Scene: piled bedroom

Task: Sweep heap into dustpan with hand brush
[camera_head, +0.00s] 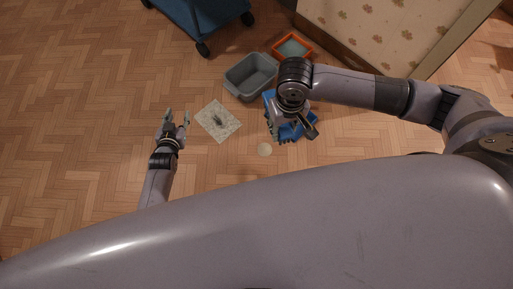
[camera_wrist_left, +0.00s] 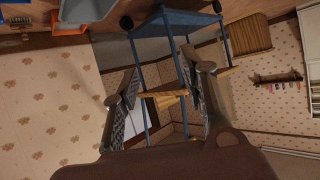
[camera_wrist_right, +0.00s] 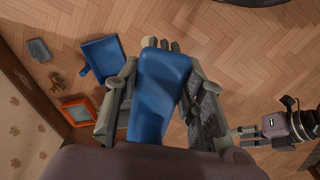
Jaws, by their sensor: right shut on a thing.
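My right gripper (camera_head: 291,122) is shut on a blue hand brush (camera_wrist_right: 160,88), whose blue body fills the space between the fingers in the right wrist view. In the head view, the brush (camera_head: 290,132) is partly hidden by the gripper. A blue dustpan (camera_wrist_right: 100,58) lies on the floor beyond it; in the head view my right arm mostly covers it. A small dark heap (camera_head: 217,119) lies on a pale speckled square (camera_head: 207,113), between my two grippers. My left gripper (camera_head: 177,116) is open and empty, left of the square; its parted fingers show in the left wrist view (camera_wrist_left: 160,95).
A grey tub (camera_head: 237,83) stands behind the square, with an orange-rimmed tray (camera_head: 280,55) beyond it. A pale disc (camera_head: 264,149) lies on the floor near the brush. A blue wheeled cart (camera_head: 200,18) stands at the back. The floor at left is clear.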

